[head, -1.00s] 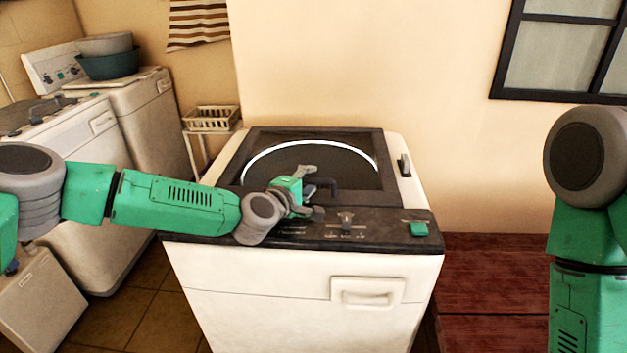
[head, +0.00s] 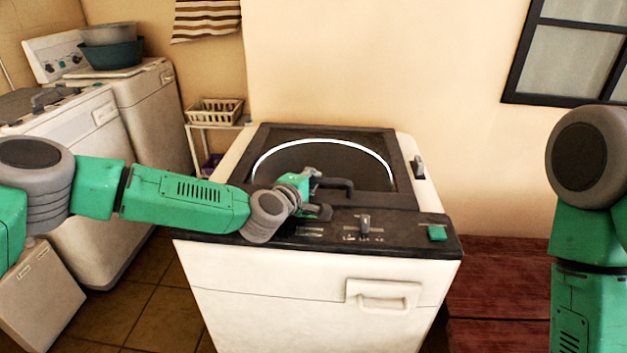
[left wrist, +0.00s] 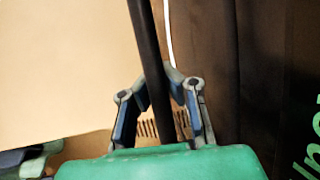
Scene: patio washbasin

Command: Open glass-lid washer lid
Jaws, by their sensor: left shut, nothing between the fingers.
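The glass-lid washer (head: 290,285) is a white top-loader in the middle of the head view. Its dark lid (head: 330,163), with a pale ring under the glass, lies flat and closed. A black bar handle (head: 336,184) stands at the lid's front edge. My left gripper (head: 319,192) is at the left end of this handle, over the front edge of the lid. In the left wrist view, its fingers (left wrist: 174,80) converge and a dark bar (left wrist: 155,70) crosses in front of them. The gripper is shut and empty; contact with the handle is unclear. My right gripper is out of view.
The washer's dark front panel has a small knob (head: 364,224) and a green button (head: 437,233). Other white appliances (head: 75,150) stand at the left. A wire basket (head: 214,111) sits behind the washer's left side. A wall rises close behind; red-brown boards (head: 497,290) lie at the right.

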